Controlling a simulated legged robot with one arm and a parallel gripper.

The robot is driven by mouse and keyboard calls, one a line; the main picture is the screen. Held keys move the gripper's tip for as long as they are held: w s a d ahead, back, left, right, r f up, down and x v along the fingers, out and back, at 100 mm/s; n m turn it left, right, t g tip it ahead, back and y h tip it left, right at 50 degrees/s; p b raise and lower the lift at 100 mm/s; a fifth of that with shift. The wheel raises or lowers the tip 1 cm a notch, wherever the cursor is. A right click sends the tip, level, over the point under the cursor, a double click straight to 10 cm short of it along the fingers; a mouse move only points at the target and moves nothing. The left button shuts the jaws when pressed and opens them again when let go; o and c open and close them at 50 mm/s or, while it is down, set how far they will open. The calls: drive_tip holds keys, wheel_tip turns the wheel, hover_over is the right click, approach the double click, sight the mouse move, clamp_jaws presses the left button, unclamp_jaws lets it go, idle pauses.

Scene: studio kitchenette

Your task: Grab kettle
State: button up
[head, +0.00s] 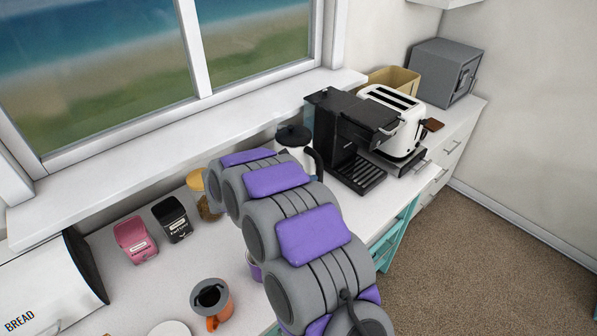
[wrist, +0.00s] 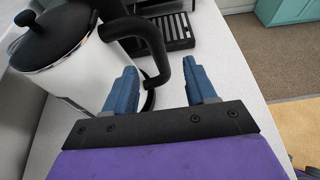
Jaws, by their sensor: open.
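The kettle has a white body and a black lid with a knob. In the head view the kettle (head: 291,139) stands on the counter left of the coffee machine, partly hidden behind my arm. In the wrist view the kettle (wrist: 75,65) fills the upper left, with its black handle (wrist: 150,40) curving to the right. My gripper (wrist: 163,80) is open, its two blue fingers apart. The lower end of the handle shows between the fingers, and the left finger overlaps the kettle body in the picture. I cannot tell if they touch. My gripper is hidden in the head view.
A black coffee machine (head: 345,140) and a white toaster (head: 393,120) stand right of the kettle. The window sill runs behind.

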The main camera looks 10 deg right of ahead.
sight(319, 169)
drive_tip(key=shift+x, duration=1.1)
drive_tip(key=shift+w+b+x, duration=0.25)
drive_tip(key=shift+b+x, duration=0.1)
drive_tip(key=shift+x, duration=2.7)
drive_tip(key=shift+a+r, duration=0.15)
clamp_jaws()
